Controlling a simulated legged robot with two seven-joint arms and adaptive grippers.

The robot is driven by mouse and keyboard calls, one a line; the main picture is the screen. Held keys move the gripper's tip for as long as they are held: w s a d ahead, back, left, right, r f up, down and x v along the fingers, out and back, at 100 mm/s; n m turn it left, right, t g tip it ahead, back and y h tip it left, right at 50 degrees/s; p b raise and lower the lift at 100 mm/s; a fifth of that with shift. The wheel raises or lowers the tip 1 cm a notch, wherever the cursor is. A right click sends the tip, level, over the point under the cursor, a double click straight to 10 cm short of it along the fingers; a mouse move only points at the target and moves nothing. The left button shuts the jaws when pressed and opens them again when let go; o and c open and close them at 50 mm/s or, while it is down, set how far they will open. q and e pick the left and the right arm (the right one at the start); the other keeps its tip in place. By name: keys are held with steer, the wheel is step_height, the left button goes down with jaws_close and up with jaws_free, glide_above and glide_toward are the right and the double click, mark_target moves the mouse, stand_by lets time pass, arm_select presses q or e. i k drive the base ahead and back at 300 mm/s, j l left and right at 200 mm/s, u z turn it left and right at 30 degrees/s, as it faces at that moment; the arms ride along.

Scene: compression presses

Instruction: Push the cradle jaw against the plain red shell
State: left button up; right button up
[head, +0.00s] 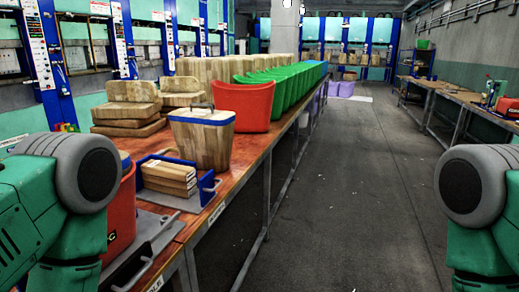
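A plain red shell (243,107) stands on the long wooden table, in front of a row of green shells. A grey plate with a handle (142,262) lies at the near table edge. I cannot tell which of these parts is the cradle jaw. Only my upper arms show; both grippers are out of view.
A wood-patterned bin with a blue rim (202,140) stands just in front of the plain red shell. Curved wooden pieces (127,105) lie left of it. Blue-framed presses line the left wall. The floor aisle (340,190) is clear; a workbench (450,97) stands right.

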mark_target(115, 281)
steer(key=u, duration=1.3)
